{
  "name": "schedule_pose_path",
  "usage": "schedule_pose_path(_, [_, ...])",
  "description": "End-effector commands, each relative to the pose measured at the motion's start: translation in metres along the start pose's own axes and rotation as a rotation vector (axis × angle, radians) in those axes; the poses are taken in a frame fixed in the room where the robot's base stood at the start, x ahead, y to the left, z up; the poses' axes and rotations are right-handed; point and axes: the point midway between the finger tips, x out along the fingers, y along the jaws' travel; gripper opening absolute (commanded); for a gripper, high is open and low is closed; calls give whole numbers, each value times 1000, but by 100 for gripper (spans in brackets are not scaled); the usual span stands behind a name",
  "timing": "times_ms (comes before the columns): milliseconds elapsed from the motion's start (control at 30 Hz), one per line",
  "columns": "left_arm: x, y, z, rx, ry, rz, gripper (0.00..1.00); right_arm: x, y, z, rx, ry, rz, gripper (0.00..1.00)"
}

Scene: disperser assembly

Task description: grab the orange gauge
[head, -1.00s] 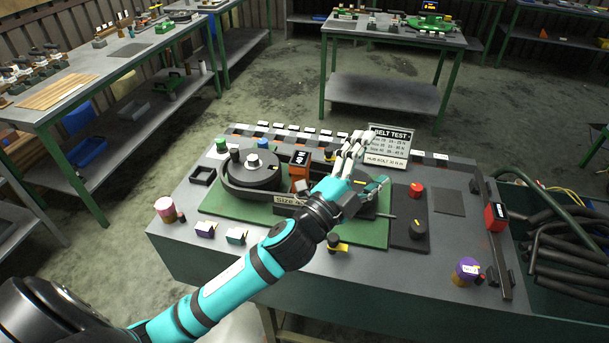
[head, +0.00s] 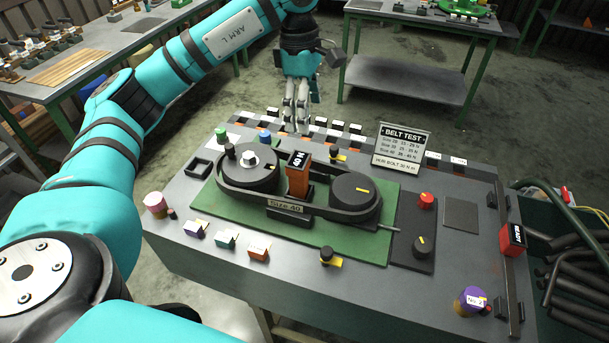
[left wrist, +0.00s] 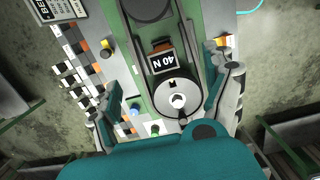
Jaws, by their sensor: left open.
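The orange gauge (head: 298,183) is an upright orange block with a black display on top. It stands on the belt unit (head: 334,207), between the two dark pulleys. In the left wrist view, the gauge (left wrist: 162,45) shows upper middle with its display reading 40 N. My left gripper (head: 295,126) points down beyond the gauge, over the bench's back edge, clear of it. In the left wrist view, my left gripper (left wrist: 172,80) has its fingers wide apart, with nothing between them. My right gripper is out of view.
The belt test sign (head: 402,147) stands behind the right pulley. A small black knob post (head: 334,153) stands close behind the gauge. A red READY box (head: 511,238) is at the bench's right. Small coloured blocks (head: 226,240) line the front left.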

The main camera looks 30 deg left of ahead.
Motion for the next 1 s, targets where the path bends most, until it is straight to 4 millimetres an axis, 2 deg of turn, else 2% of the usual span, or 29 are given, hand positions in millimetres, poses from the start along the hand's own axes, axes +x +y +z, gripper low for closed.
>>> schedule_pose_path(67, [-11, 1, -19, -20, 62, 2, 85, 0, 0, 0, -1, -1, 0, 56])
schedule_pose_path(167, [-10, 0, -28, -28, 92, -3, 85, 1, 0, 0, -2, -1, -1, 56])
schedule_pose_path(600, [62, -2, -33, -25, 89, -9, 85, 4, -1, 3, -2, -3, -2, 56])
schedule_pose_path(800, [93, -1, -36, -27, 92, -7, 85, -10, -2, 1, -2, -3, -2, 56])
schedule_pose_path(1000, [108, -1, -37, -26, 90, -5, 85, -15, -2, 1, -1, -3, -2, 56])
